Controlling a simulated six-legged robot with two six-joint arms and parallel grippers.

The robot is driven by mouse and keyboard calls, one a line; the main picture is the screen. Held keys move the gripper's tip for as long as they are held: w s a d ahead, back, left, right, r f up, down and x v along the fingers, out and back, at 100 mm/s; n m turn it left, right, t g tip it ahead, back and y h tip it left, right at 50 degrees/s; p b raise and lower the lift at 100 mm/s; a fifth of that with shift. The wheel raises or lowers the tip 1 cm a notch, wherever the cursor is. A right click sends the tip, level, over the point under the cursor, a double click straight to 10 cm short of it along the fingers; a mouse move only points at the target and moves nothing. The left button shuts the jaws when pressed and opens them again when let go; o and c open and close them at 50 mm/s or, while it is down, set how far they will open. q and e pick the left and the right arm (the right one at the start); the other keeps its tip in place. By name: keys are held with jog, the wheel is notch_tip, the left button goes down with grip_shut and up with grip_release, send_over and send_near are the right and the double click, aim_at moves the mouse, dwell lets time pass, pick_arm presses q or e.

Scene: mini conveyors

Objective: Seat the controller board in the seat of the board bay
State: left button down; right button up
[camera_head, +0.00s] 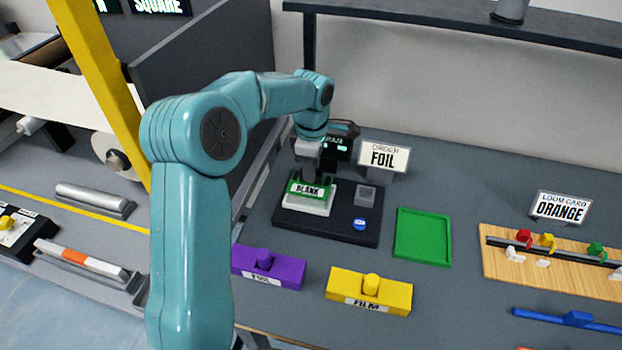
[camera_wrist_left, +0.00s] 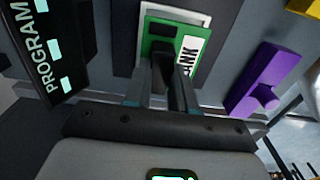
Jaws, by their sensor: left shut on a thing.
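The controller board, a green plate with a white label reading BLANK (camera_head: 309,189), is at the white block (camera_head: 302,206) on a black base (camera_head: 343,228). The board (camera_wrist_left: 158,48) also shows in the left wrist view, with a pale rim around part of it. My left gripper (camera_head: 311,170) comes down from above and is shut on the board's dark upright grip; its fingers (camera_wrist_left: 163,95) show on both sides of that grip in the wrist view. I cannot tell whether the board rests fully on the white block. My right gripper is not in view.
A dark unit reading PROGRAM (camera_wrist_left: 45,50) stands close by. The base also carries a grey block (camera_head: 366,195) and a blue button (camera_head: 359,224). A FOIL card (camera_head: 383,157), green tray (camera_head: 423,238), purple block (camera_head: 268,268) and yellow block (camera_head: 369,291) stand around it.

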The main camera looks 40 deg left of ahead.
pick_arm(q)
jog(key=shift+f, duration=2)
jog(key=shift+f, duration=0.2)
jog(key=c, duration=0.9)
grip_release()
jog(key=shift+c, duration=0.2)
jog(key=shift+r, duration=0.1)
notch_tip(320, 180, up, 12)
jog(key=shift+r+p, duration=0.2)
jog(key=shift+p, duration=0.15)
jog(key=shift+f, duration=0.1)
